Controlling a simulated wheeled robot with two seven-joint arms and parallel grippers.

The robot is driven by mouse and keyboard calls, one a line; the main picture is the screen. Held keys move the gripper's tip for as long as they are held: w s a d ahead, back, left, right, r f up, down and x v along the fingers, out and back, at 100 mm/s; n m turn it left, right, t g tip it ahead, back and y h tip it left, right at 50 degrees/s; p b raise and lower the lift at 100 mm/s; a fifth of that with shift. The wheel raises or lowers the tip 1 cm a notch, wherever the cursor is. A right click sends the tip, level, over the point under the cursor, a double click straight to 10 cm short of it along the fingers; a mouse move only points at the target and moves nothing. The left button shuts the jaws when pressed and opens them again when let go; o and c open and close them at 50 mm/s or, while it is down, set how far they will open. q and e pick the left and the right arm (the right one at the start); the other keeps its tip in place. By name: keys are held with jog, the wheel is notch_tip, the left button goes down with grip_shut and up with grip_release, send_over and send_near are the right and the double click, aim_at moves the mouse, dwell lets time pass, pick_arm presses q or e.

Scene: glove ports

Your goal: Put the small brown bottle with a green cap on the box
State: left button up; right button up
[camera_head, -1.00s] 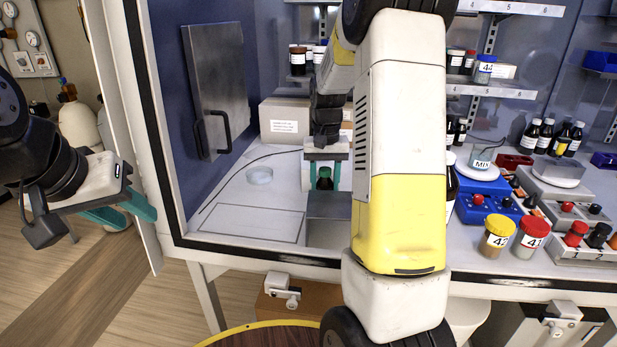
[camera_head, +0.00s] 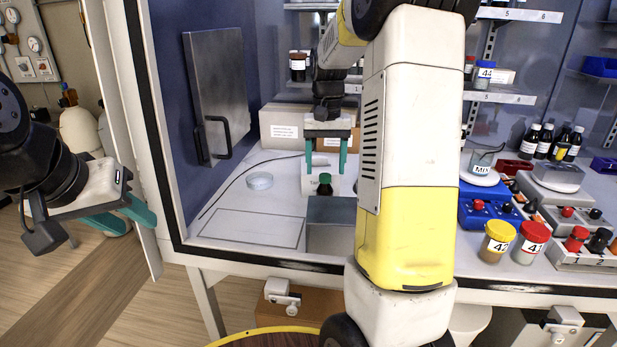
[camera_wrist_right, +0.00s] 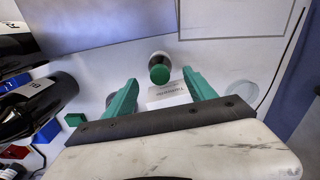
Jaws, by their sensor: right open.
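The small brown bottle with a green cap (camera_head: 325,184) stands upright just behind the far edge of a grey metal box (camera_head: 332,209) in the head view. In the right wrist view its green cap (camera_wrist_right: 159,74) shows between the fingertips, beside the grey box surface (camera_wrist_right: 95,22). Whether its base touches the box is hidden. My right gripper (camera_head: 325,170) is open, its teal fingers pointing down behind and above the bottle, apart from it. My left gripper (camera_head: 135,222) is open and empty, outside the cabinet at left.
A labelled cardboard box (camera_head: 283,127) stands at the back, and a clear round dish (camera_head: 259,181) lies left of the bottle. A white labelled item (camera_head: 307,182) is behind the bottle. A metal door (camera_head: 216,95) hangs at left. Jars (camera_head: 497,241) and blue units stand at right.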

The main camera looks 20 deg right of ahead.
notch_tip(320, 180, up, 5)
jog(key=shift+s+f, duration=0.1)
jog(key=shift+f, duration=0.1)
jog(key=s+a+r+n+t, duration=0.1)
jog(key=s+a+t, duration=0.1)
jog(key=s, duration=0.5)
jog(key=s+a+n+t+y, duration=0.1)
jog(key=s+a+t, duration=0.1)
jog(key=s+a, duration=0.3)
jog(key=s+a+r+n+t+y, duration=0.1)
jog(key=s+a+n+t, duration=0.1)
jog(key=s, duration=0.8)
jog(key=shift+s+a+r, duration=0.15)
jog(key=shift+a+r, duration=0.2)
jog(key=shift+a, duration=0.55)
